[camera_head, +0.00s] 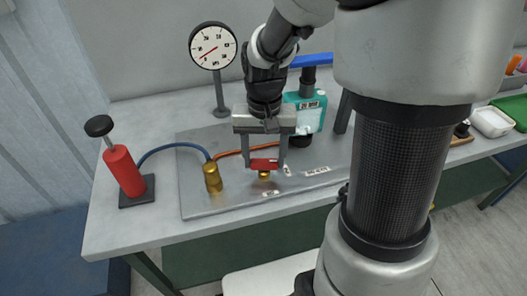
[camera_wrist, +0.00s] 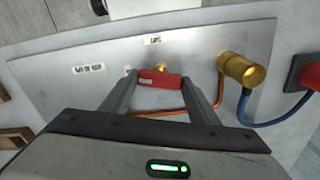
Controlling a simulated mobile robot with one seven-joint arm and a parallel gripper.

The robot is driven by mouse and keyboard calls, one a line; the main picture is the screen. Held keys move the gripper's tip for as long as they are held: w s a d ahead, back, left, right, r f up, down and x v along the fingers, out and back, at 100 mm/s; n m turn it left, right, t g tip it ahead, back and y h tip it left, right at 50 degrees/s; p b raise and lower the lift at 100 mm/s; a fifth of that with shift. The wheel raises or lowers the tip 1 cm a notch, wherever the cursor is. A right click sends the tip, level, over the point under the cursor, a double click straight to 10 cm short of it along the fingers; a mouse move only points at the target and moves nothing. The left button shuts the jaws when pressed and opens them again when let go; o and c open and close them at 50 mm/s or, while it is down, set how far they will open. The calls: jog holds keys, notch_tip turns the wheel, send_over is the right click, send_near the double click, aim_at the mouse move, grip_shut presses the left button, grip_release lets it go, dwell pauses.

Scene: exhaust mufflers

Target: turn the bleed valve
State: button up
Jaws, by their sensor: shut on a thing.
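The bleed valve's red handle (camera_head: 265,164) sits low over the metal plate, with a small brass body (camera_head: 264,175) beneath it. My gripper (camera_head: 264,162) points down and is shut on the red handle, one finger at each end. In the wrist view, the red handle (camera_wrist: 160,80) lies crosswise between my fingertips (camera_wrist: 160,82), with a white label on its left part. A bit of the brass body (camera_wrist: 159,67) shows beyond it. The rest of the valve is hidden.
A brass cylinder (camera_head: 212,178) stands left of the valve, with a blue hose (camera_head: 172,147) to a red hand pump (camera_head: 123,170) and an orange tube (camera_head: 228,154). The metal plate's front (camera_head: 215,209) is clear.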

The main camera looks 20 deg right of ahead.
aim_at(264, 161)
jog(key=shift+n+p, duration=0.4)
jog(key=shift+n, duration=1.1)
jog(key=o, duration=1)
jog(key=shift+o, duration=0.2)
jog(key=shift+r, duration=0.1)
notch_tip(264, 161, up, 17)
jog(key=p, duration=0.3)
jog(key=shift+r, duration=0.15)
